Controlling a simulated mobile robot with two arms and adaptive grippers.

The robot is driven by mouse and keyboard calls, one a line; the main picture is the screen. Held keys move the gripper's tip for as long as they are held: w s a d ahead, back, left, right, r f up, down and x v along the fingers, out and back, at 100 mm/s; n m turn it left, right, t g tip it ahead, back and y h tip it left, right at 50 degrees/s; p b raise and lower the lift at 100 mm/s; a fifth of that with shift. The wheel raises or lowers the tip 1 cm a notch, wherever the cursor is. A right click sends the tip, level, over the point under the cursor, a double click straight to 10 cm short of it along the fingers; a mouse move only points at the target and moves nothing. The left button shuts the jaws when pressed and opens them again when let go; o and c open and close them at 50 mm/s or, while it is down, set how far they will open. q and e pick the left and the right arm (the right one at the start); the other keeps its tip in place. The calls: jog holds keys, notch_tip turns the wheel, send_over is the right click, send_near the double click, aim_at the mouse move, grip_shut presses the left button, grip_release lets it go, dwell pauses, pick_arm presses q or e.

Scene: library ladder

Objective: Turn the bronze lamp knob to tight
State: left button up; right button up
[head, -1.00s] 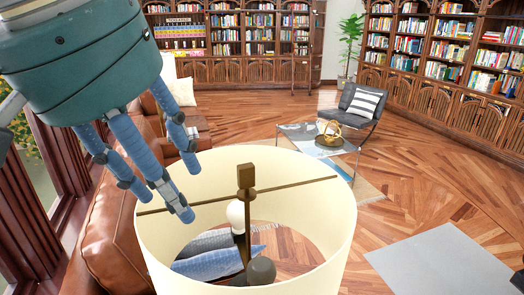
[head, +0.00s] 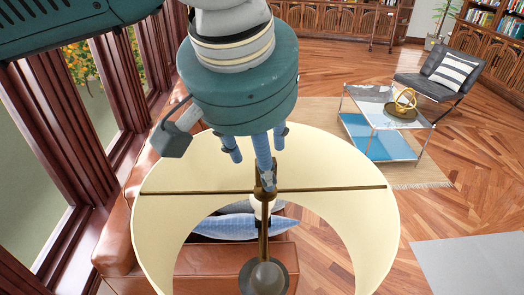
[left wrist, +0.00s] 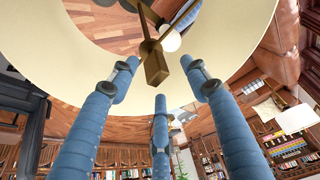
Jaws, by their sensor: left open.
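The bronze lamp knob (head: 268,185) is a small block on top of the lamp's central stem, where the crossbar spans the cream shade (head: 365,215). My left gripper (head: 257,160) is above it, fingers pointing down, one finger partly covering the knob in the head view. In the left wrist view, the knob (left wrist: 155,68) stands between the spread blue fingertips of the gripper (left wrist: 158,82). The gripper is open, and I see no finger clearly pressed on the knob. A white bulb (left wrist: 171,41) shows behind the stem. My right gripper is not in view.
The round shade surrounds the stem and crossbar (head: 335,188). A brown leather sofa (head: 118,240) with a blue cushion (head: 245,226) lies beneath and behind the lamp. A low glass table (head: 385,125) and dark chair (head: 440,75) stand farther back right. Wooden floor is open at right.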

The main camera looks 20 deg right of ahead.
pick_arm(q)
jog(key=d+f, duration=0.1)
jog(key=w+f, duration=0.1)
jog(key=shift+d+f+p, duration=0.3)
jog(key=shift+d, duration=0.05)
jog(key=shift+a, duration=0.1)
jog(key=shift+s+a, duration=0.1)
jog(key=shift+a, duration=0.15)
jog(key=shift+c, duration=0.8)
jog(key=c, duration=0.4)
jog(key=shift+d, duration=0.1)
jog(key=c, duration=0.5)
jog(key=o, duration=1.1)
jog(key=shift+c, duration=0.2)
jog(key=shift+r, duration=0.15)
jog(key=v, duration=1.1)
jog(key=shift+r, duration=0.3)
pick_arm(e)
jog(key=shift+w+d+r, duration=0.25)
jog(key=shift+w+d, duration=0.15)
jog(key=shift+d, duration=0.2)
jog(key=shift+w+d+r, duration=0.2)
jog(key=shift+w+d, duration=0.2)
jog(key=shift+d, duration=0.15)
